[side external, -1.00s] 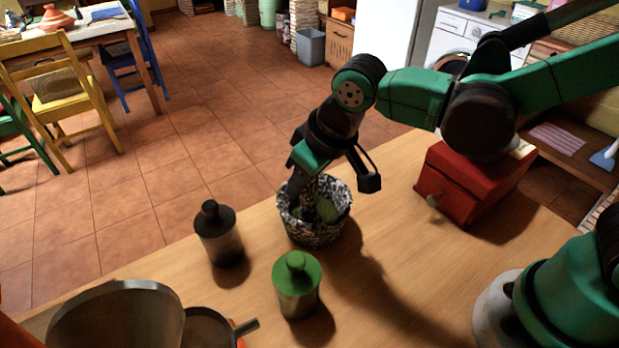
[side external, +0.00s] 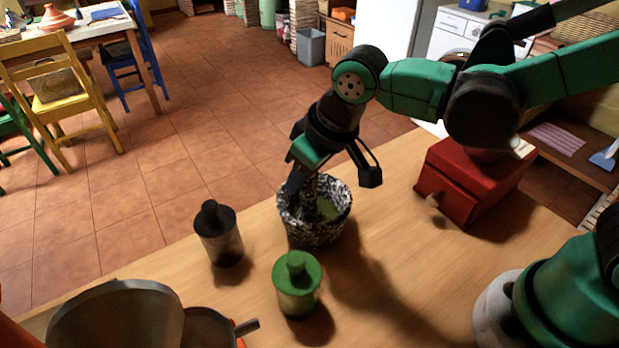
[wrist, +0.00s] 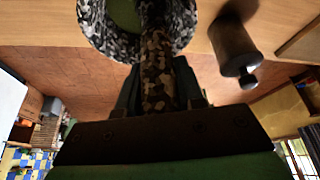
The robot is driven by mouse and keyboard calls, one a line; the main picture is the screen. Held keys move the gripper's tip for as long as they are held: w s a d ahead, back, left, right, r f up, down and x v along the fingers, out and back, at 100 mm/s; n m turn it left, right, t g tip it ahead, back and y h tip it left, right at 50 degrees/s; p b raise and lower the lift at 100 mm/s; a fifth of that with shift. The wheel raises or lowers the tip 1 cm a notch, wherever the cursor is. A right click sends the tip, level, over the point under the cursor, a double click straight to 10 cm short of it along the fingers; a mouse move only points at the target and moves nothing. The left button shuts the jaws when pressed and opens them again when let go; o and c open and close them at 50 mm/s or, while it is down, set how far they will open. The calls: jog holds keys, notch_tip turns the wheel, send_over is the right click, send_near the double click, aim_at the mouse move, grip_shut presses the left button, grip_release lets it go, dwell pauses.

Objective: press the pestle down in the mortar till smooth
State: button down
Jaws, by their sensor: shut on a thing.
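The mortar (side external: 318,234) is a speckled black-and-white bowl on the wooden counter, with green paste (side external: 327,209) inside. It also shows in the wrist view (wrist: 100,35). My gripper (side external: 302,186) is over the left part of the mortar, shut on the pestle. The pestle (wrist: 157,70) has the same speckled pattern and runs from between my fingers into the bowl in the wrist view. In the side view the pestle is mostly hidden by my fingers. Its lower end is not clearly visible.
A dark bottle (side external: 219,236) stands left of the mortar, and a green-topped bottle (side external: 297,285) stands in front of it. A red box with a knob (side external: 474,182) is to the right. Metal pans (side external: 118,318) sit at the front left. The counter between mortar and box is clear.

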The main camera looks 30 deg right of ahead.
jog(key=shift+f, duration=0.45)
jog(key=shift+r, duration=1.05)
jog(key=shift+s+d, duration=0.15)
jog(key=shift+d, duration=0.4)
jog(key=shift+s+d, duration=0.15)
jog(key=shift+d, duration=0.35)
jog(key=shift+f, duration=1.05)
jog(key=shift+r, duration=1.05)
